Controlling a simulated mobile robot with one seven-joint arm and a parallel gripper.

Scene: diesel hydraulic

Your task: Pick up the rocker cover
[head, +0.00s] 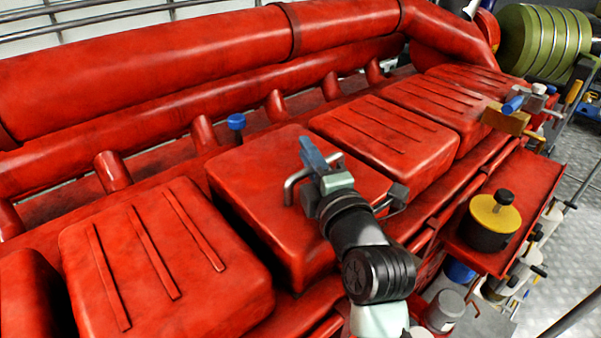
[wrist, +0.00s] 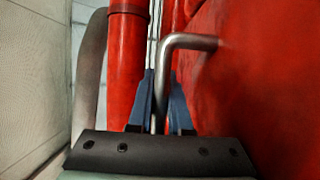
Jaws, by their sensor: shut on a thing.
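In the wrist view, the fingers (wrist: 162,108) close around the straight shank of the bent handle (wrist: 190,42), beside the red cover (wrist: 260,85). The cover's underside is hidden, so I cannot tell whether it touches the engine.
Ribbed red covers stand close on the left (head: 160,265) and right (head: 385,140). Thick red pipes (head: 150,65) run behind. A blue-topped knob (head: 236,122) stands just behind the held cover. A yellow-topped pot (head: 490,222) is on a red tray (head: 535,180) at right.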

